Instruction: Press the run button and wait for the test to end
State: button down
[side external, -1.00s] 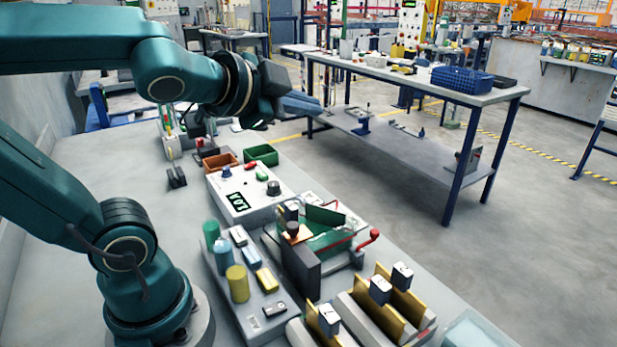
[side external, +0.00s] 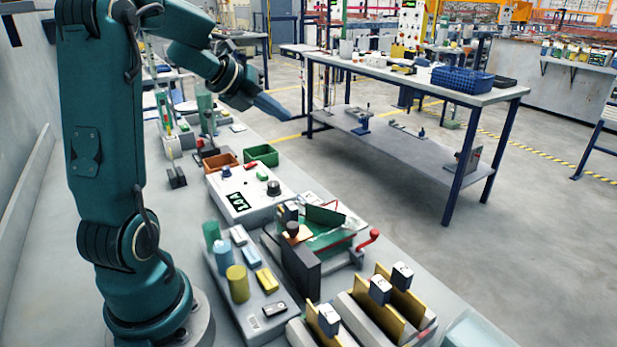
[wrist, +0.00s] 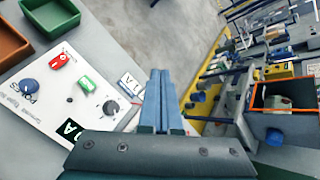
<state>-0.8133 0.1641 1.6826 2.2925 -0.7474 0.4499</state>
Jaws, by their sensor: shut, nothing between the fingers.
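The control box (side external: 228,205) is white with a dark display (side external: 236,201); its digits are too small to read surely. On it are a blue knob (wrist: 29,87), a red button (wrist: 60,61), a green button (wrist: 85,84) and a black knob (wrist: 110,107). Which button is the run button I cannot tell from its label. My gripper (side external: 288,116) is shut and empty, raised behind the box and apart from it. In the wrist view its blue fingers (wrist: 160,72) lie together, to the right of the green button. The display is partly hidden there by my gripper body.
A green bin (side external: 262,155) and a brown bin (side external: 219,161) stand behind the box. A green fixture with a red-knobbed lever (side external: 368,238) stands in front of it. A tray (side external: 250,325) with coloured cylinders and blocks is nearer.

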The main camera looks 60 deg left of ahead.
jog(key=n+g+y, duration=0.1)
send_over(259, 176)
notch_tip(259, 176, down, 3)
jog(key=shift+a+f+n, duration=0.1)
jog(key=shift+f+n, duration=0.15)
jog(key=shift+n, duration=0.15)
jog(key=shift+f, duration=0.1)
jog(key=shift+f, duration=4.3)
jog(key=shift+f, duration=0.4)
